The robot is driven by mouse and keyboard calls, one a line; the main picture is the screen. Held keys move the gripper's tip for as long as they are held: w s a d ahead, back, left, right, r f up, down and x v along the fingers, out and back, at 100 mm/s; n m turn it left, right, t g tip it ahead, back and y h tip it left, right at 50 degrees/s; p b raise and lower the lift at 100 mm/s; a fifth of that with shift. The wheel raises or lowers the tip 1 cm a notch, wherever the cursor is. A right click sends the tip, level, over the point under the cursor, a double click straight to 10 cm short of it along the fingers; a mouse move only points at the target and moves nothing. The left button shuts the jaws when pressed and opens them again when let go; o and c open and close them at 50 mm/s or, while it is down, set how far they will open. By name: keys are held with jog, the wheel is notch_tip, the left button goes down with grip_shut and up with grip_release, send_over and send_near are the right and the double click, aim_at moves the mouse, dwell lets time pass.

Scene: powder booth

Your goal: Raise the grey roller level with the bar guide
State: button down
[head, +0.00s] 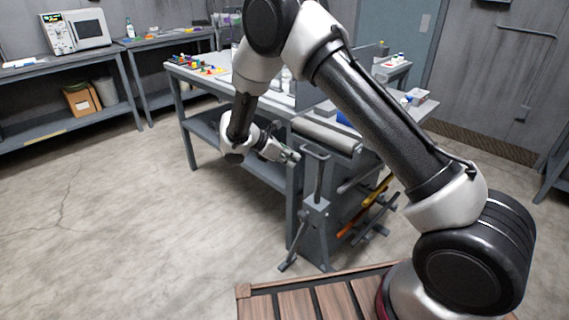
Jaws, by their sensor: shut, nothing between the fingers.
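A light grey cylinder (327,134), which looks like the grey roller, lies roughly level at bench-top height. A dark grey stand (316,205) rises just in front of it, with a short crosspiece on its post, a small clamp partway up and splayed feet. I cannot tell whether the cylinder rests on this stand or on the bench. I cannot single out the bar guide with certainty. My gripper (294,157) is shut and empty, left of the stand's post and just below the cylinder's left end. I cannot tell whether it touches the stand.
The grey workbench (178,72) behind carries small coloured parts (197,64). Yellow and orange bars (362,207) lie low on a rack right of the stand. A wooden slatted platform (300,302) is at the front. The concrete floor to the left is clear.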

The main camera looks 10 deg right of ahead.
jog(key=shift+d+r, duration=0.2)
jog(key=shift+r, duration=0.3)
jog(key=shift+w+d+r, duration=0.1)
jog(key=shift+d+r, duration=0.05)
jog(key=shift+r, duration=0.6)
jog(key=shift+f, duration=0.15)
